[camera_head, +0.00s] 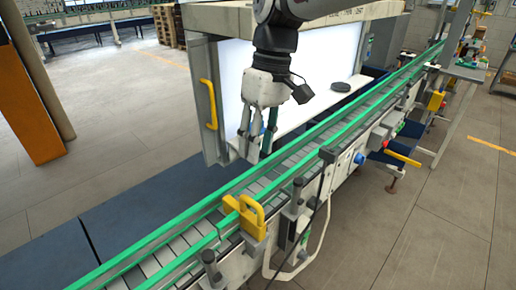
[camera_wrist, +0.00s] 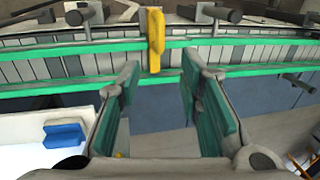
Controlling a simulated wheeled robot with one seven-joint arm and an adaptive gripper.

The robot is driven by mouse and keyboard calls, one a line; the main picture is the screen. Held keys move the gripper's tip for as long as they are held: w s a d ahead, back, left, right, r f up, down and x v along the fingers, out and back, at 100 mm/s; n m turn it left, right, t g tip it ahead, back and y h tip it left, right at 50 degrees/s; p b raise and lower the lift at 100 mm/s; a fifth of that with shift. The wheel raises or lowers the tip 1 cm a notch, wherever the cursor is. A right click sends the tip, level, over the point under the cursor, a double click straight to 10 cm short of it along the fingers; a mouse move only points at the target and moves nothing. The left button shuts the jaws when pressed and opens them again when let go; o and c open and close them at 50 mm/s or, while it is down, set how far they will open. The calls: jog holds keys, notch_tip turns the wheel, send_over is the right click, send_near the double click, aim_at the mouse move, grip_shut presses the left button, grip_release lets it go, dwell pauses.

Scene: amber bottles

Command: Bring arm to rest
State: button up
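The conveyor (camera_head: 185,242) with green rails runs diagonally across the head view. It also crosses the upper part of the wrist view (camera_wrist: 225,55). No amber bottle shows in either view.
A white-panelled station (camera_head: 222,62) with a yellow handle (camera_head: 209,104) stands behind my gripper. A yellow bracket (camera_head: 252,218) rises from the conveyor's near side. A blue block (camera_wrist: 64,135) sits on a white surface.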

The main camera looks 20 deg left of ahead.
dwell(0.3)
jog(key=s+d+r+m+t, duration=0.1)
jog(key=d+r+m+t, duration=0.15)
jog(key=d, duration=0.75)
jog(key=s+d+r+m+t, duration=0.1)
jog(key=d+r+m, duration=0.25)
jog(key=d, duration=0.55)
jog(key=s+d+f+m+t, duration=0.1)
jog(key=s+d+m+t, duration=0.1)
jog(key=s+d, duration=0.3)
jog(key=s+d+f+m+t, duration=0.2)
jog(key=s+d+m, duration=0.3)
jog(key=d, duration=0.6)
jog(key=shift+s+d+m+h, duration=0.3)
jog(key=shift+s+d+h, duration=0.1)
jog(key=shift+s, duration=0.35)
jog(key=shift+a, duration=0.1)
